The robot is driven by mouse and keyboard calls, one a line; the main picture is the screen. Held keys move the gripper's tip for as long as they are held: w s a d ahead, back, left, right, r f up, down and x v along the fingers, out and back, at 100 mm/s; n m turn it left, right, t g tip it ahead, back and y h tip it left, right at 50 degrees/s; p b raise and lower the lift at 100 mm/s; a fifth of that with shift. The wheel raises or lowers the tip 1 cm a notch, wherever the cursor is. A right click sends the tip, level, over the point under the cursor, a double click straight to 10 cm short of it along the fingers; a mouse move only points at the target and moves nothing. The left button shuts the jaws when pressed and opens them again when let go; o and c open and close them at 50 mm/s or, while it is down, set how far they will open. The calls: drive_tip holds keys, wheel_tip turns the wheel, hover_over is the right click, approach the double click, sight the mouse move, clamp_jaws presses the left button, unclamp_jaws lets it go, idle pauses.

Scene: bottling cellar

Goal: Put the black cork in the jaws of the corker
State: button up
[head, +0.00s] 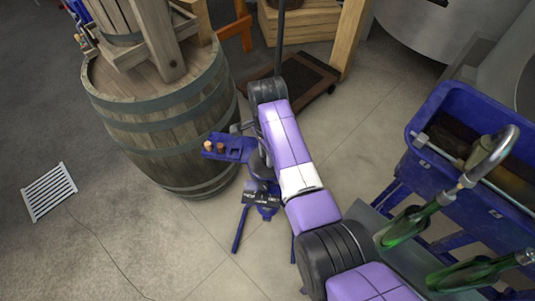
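The blue corker (239,230) stands on the floor just right of the barrel, its legs splayed. Its upper part is largely behind my purple arm, and I cannot make out its jaws clearly. A small blue tray (228,147) sticks out to the left, level with the barrel's side. A pale tan cork (208,146) and a reddish-brown cork (221,149) stand on it. I see no cork that is clearly black. My arm reaches from the lower right to the corker and bends there. Dark parts of its end show beside the tray, but the fingertips cannot be made out.
A wooden barrel (165,130) with a wooden press on top stands left of the corker. At the right is a blue tub (470,190) with a metal spout and green bottles (405,228). A white floor grate (49,192) lies left.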

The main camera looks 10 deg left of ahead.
drive_tip(key=shift+o, duration=1.2)
drive_tip(key=shift+r, duration=0.15)
wheel_tip(320, 180, up, 8)
drive_tip(key=shift+f+b, duration=0.2)
drive_tip(key=shift+b, duration=0.1)
